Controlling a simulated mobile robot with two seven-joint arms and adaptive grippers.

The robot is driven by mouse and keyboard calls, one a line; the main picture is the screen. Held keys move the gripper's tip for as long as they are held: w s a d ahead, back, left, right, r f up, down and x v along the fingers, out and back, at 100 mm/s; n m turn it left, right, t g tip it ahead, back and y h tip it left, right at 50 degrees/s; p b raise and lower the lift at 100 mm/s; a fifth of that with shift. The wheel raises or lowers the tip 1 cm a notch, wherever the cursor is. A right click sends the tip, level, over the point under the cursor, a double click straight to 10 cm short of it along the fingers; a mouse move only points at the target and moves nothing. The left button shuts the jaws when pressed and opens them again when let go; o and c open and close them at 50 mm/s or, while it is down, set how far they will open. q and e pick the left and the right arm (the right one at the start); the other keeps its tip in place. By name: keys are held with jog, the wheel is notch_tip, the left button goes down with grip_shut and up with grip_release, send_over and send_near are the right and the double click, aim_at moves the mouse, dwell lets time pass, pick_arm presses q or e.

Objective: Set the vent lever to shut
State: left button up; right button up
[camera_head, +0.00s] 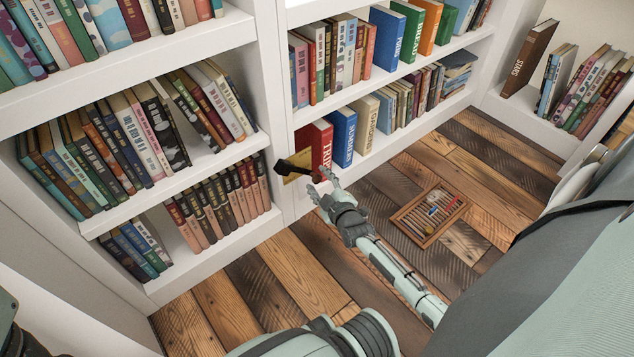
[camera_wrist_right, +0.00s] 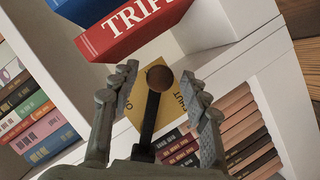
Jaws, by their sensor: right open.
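The vent lever (camera_head: 288,169) is a dark bar on a yellow plate (camera_head: 298,159), fixed to a white shelf upright. In the right wrist view the lever (camera_wrist_right: 151,118) ends in a round brown knob (camera_wrist_right: 160,78). The plate (camera_wrist_right: 183,106) there reads SHUT on its right side, and part of a label beginning with O shows at its left. My right gripper (camera_head: 317,181) is open. In the wrist view its fingers (camera_wrist_right: 160,72) stand on both sides of the knob, with gaps visible; I cannot tell the depth between them. My left gripper is out of view.
White bookcases full of books (camera_head: 130,145) surround the lever. A red book (camera_head: 317,143) and a blue book (camera_head: 343,134) stand on the low shelf close beside it. A wooden tray of small coloured items (camera_head: 405,217) lies on the plank floor to the right.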

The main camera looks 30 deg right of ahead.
jog(key=shift+x, duration=0.8)
grip_shut()
